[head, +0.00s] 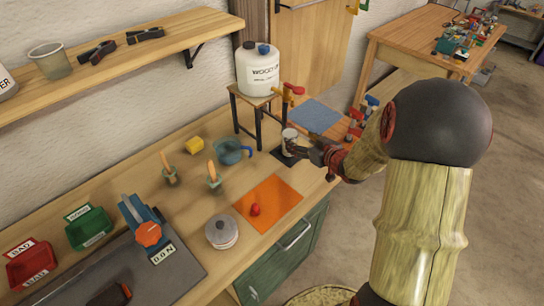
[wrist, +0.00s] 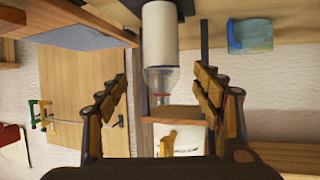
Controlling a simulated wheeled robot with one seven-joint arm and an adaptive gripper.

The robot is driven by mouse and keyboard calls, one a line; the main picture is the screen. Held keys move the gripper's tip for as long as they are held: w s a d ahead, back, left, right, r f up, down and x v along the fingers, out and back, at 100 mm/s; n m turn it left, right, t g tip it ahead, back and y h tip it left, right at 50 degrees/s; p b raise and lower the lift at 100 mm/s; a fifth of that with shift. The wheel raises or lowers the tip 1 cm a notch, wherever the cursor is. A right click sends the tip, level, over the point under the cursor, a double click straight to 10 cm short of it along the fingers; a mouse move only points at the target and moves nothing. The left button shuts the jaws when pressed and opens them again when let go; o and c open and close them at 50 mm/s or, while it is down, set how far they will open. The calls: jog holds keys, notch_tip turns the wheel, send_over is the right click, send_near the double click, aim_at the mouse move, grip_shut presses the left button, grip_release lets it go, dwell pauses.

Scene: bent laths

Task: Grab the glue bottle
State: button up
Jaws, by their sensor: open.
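A small white bottle (head: 288,142), which I take to be the glue bottle, stands on a dark mat by the little stand. Any writing on it is too small to read. My gripper (head: 297,151) is open and close to it, at its right. In the upside-down wrist view the white body and clear shoulder of the bottle (wrist: 160,45) show between and beyond the open fingers of my gripper (wrist: 160,78). I cannot tell whether a finger touches it.
A large white jug (head: 258,72) marked WOOD and partly hidden stands on a small stand (head: 256,99), its yellow tap (head: 279,92) above the bottle. A blue pot (head: 232,152) is left of it. An orange mat (head: 275,197) and a blue cloth (head: 312,116) lie near.

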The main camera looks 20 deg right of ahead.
aim_at(294, 139)
jog(key=shift+w+a+f, duration=0.1)
jog(key=shift+a+f, duration=0.15)
jog(key=shift+a, duration=0.05)
jog(key=shift+w+f, duration=0.15)
jog(key=shift+w, duration=0.15)
jog(key=b+x, duration=0.1)
jog(key=x, duration=0.2)
jog(key=b+x, duration=0.2)
jog(key=x, duration=0.1)
jog(key=shift+d+f, duration=0.15)
jog(key=shift+f, duration=0.15)
jog(key=shift+w, duration=0.35)
jog(key=shift+c, duration=1.2)
jog(key=c, duration=1.1)
jog(key=shift+c, duration=0.7)
jog(key=shift+r, duration=0.1)
jog(key=shift+c, duration=0.6)
